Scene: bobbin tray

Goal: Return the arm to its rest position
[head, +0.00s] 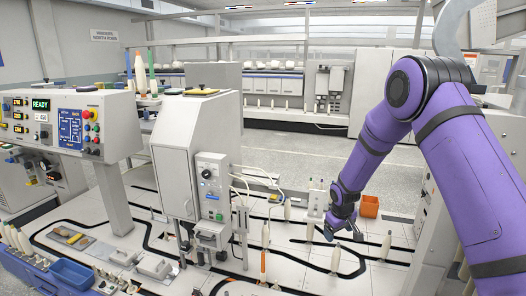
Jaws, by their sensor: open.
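My purple arm (372,150) enters from the right of the head view, bends high up and reaches down over the white track table (310,276). My gripper (343,231) hangs at its end, low over the table, with its dark fingers apart and nothing visible between them. A pale bobbin (387,246) stands upright to the right of the gripper. Another upright bobbin (335,260) stands just in front of it in the picture. How high the fingers are above the table is hard to tell.
An orange bin (369,206) stands behind and right of the gripper. A grey machine (187,160) with a control box rises left of centre. A console (68,120) reading READY stands at far left, above a blue tray (72,273). Black track lines cross the table.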

